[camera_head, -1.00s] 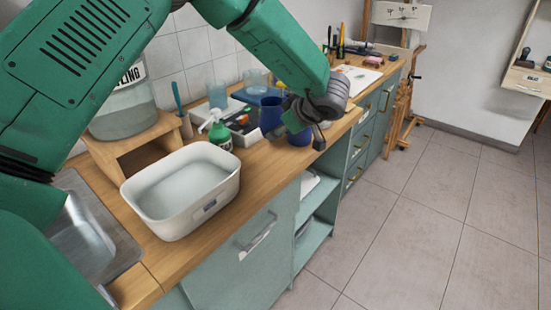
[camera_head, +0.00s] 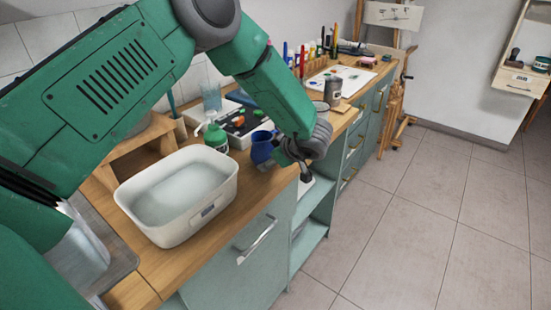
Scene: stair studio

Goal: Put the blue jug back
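A dark blue jug (camera_head: 263,147) is near the front edge of the wooden counter, to the right of the green-topped pump bottle. My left gripper (camera_head: 293,160) is at the jug's right side, over the counter's front edge. The gripper's dark end overlaps or adjoins the jug, and its fingers are small and partly hidden. I cannot tell whether they are closed on the jug, or whether the jug touches the counter. My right gripper is not in view.
A white basin (camera_head: 178,238) stands on the counter (camera_head: 250,192), left of the jug. A grey canister (camera_head: 333,92) stands farther right. The floor is clear.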

